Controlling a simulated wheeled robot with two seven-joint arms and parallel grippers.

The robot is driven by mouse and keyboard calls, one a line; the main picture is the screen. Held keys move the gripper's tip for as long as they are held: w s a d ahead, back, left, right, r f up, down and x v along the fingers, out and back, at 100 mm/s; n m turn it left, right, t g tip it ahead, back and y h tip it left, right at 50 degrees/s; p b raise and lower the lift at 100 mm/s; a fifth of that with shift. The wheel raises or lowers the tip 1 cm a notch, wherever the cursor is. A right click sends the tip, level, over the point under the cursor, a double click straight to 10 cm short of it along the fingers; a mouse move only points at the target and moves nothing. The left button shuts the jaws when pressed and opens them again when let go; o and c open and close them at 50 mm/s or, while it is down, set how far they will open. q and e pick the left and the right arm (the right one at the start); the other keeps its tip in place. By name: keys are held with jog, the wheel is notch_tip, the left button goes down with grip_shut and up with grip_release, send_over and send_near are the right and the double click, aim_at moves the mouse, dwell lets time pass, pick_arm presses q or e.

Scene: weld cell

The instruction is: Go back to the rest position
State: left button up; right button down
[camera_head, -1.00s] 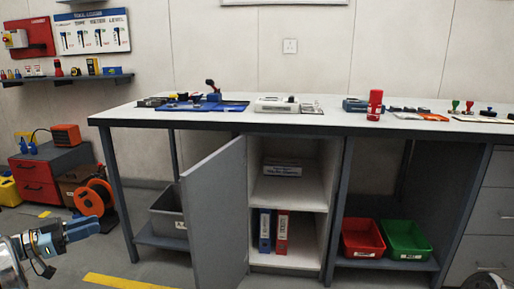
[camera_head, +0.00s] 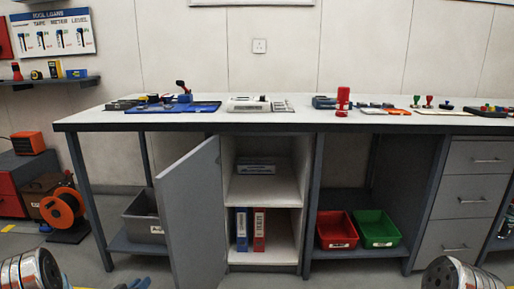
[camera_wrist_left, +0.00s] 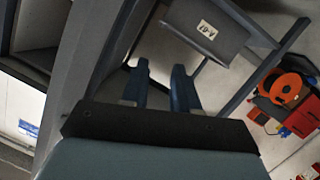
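My left gripper shows in the left wrist view (camera_wrist_left: 160,76). Its two blue fingers stand apart with a clear gap and nothing between them. In the head view only bluish tips of it (camera_head: 132,284) show at the bottom edge, left of the cabinet's open door. My right gripper is out of the picture. Only a rounded silver part of my right arm shows at the bottom right of the head view.
The grey cabinet door (camera_head: 195,215) stands open under the workbench (camera_head: 240,121), near my left gripper. A grey bin (camera_head: 143,220) is left of it. Red (camera_head: 336,230) and green (camera_head: 377,229) bins sit on the lower shelf. An orange reel (camera_head: 62,208) stands at left.

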pick_arm(q)
jog(key=s+d+f+n+g+h, duration=0.1)
jog(key=s+d+f+g, duration=0.9)
jog(key=s+d+f, duration=0.8)
jog(key=s+d+g+h, duration=0.1)
jog(key=s+d+g, duration=0.4)
jog(key=s+d, duration=0.65)
jog(key=r, duration=0.1)
jog(key=w+d+r+m+p, duration=0.1)
jog(key=w+r+m+p, duration=0.1)
jog(key=r, duration=0.1)
jog(key=shift+d+t+h, duration=0.15)
jog(key=shift+t+h, duration=0.15)
